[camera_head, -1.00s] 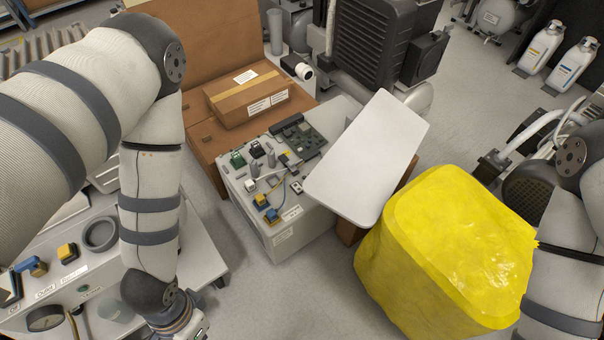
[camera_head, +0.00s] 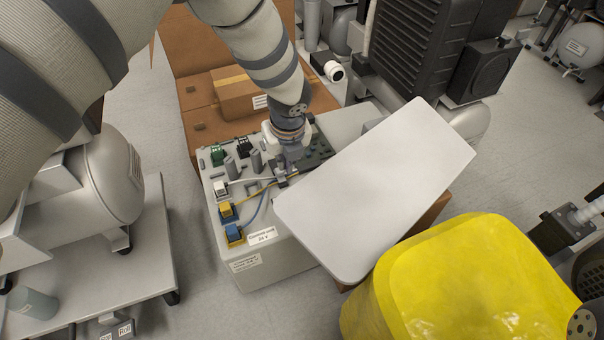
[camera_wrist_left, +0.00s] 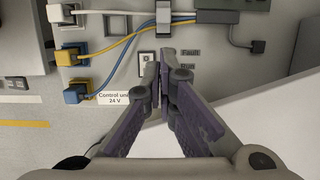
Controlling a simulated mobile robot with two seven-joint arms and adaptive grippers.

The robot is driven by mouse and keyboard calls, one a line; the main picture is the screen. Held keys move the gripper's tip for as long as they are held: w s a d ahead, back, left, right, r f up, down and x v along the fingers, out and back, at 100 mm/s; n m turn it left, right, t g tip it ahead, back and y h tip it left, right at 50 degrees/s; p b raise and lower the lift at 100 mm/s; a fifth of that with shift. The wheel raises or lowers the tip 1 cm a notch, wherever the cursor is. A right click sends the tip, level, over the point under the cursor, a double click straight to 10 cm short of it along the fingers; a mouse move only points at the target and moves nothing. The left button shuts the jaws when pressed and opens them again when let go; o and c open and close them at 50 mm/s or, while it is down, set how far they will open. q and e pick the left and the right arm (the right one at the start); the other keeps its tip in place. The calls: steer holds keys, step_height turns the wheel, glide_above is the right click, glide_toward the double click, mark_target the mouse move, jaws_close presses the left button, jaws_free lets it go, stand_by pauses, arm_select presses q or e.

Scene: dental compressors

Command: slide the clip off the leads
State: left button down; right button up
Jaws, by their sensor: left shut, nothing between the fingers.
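The leads (camera_wrist_left: 122,44), white, yellow and blue, run from plugs on the control unit (camera_head: 282,268) and come together at a small grey clip (camera_wrist_left: 163,14) at the top of the left wrist view. In the head view the leads (camera_head: 256,203) show, but the clip is too small and too covered by the gripper to make out. My left gripper (camera_wrist_left: 160,62) is shut and empty, its fingertips over the panel just below the clip in the wrist view, apart from it. In the head view my left gripper (camera_head: 284,170) reaches down over the unit. My right gripper is out of view.
A white panel (camera_head: 375,190) juts over the unit's right side. A yellow bag (camera_head: 455,290) stands at the front right. A cardboard box (camera_head: 236,95) lies behind the unit. A white cart (camera_head: 110,270) stands left, with clear floor between.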

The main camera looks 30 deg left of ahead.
mark_target(280, 173)
arm_select(q)
steer(key=shift+s+a, duration=0.1)
steer(key=b+x, duration=0.3)
steer(key=x, duration=0.7)
stand_by(0.4)
